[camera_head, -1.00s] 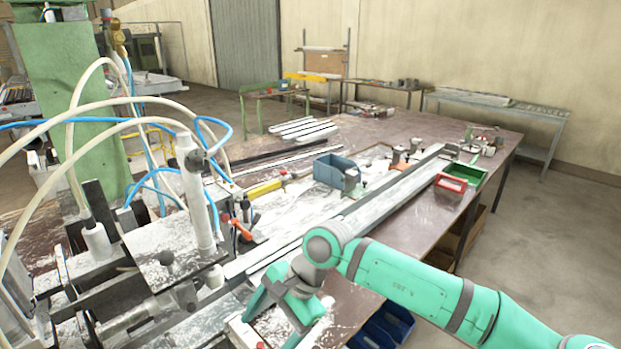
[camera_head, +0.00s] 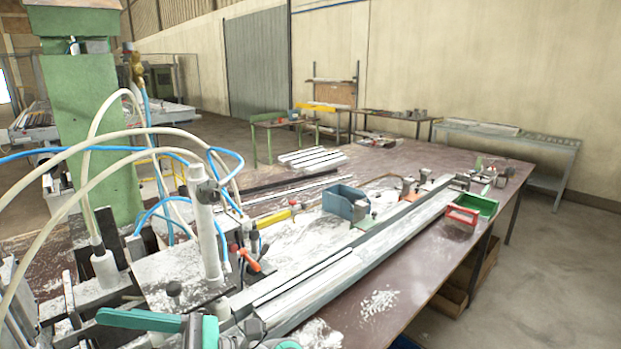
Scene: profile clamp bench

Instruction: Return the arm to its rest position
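My arm shows only in part, at the bottom edge of the head view. A green and grey part of my gripper (camera_head: 155,321) lies low at the left, in front of the clamp machine (camera_head: 185,278). A small green piece of my arm (camera_head: 286,345) shows further right at the bottom edge. The rest of the arm is out of frame. The fingertips cannot be made out, so I cannot tell whether the gripper is open or shut, or whether it touches the machine. I see nothing held in it.
Long metal profiles (camera_head: 310,282) lie along the brown bench (camera_head: 408,262). On the bench stand a blue bin (camera_head: 345,202), a red tray (camera_head: 461,215) and a green tray (camera_head: 481,204). Hoses loop above the machine at left. The bench's front right surface is mostly clear.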

